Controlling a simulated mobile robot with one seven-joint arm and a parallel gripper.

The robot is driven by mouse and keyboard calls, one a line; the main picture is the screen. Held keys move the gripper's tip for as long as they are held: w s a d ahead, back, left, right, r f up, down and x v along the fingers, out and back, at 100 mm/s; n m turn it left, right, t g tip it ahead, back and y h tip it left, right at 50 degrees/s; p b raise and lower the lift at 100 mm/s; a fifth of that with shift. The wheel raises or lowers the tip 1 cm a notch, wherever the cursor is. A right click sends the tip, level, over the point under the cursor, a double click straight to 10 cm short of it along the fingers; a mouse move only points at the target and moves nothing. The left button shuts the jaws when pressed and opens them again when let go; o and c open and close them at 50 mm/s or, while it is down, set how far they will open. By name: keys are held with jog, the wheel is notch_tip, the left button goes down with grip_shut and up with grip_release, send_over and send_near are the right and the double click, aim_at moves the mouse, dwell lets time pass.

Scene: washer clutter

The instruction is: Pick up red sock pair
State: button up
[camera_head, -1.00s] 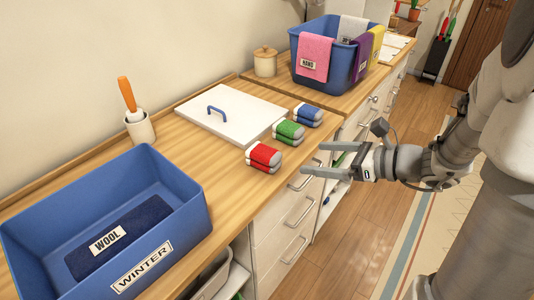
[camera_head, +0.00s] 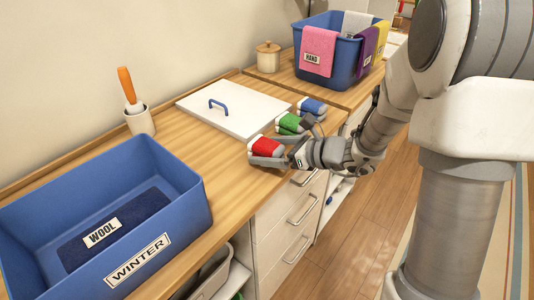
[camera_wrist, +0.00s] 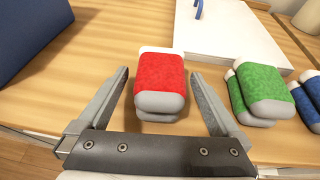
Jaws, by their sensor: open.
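The red sock pair (camera_head: 265,147), red with white and grey ends, lies on the wooden counter near its front edge. In the wrist view the red sock pair (camera_wrist: 160,80) sits between the two open fingers of my gripper (camera_wrist: 160,95), with a gap on each side. In the head view my gripper (camera_head: 283,150) is at the front right of the red pair, one finger hidden in part. I cannot tell from these views how low the fingers reach beside the pair.
A green sock pair (camera_head: 291,122) and a blue one (camera_head: 312,106) lie just to the right of the red pair. A white lid (camera_head: 235,104) with a blue handle lies behind. A blue WINTER bin (camera_head: 140,268) stands left; bare counter (camera_head: 215,160) lies between.

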jog(key=shift+w+a+f, duration=0.2)
jog(key=shift+w+a, duration=0.05)
jog(key=shift+a, duration=0.1)
jog(key=c, duration=1.5)
jog(key=shift+r, duration=0.1)
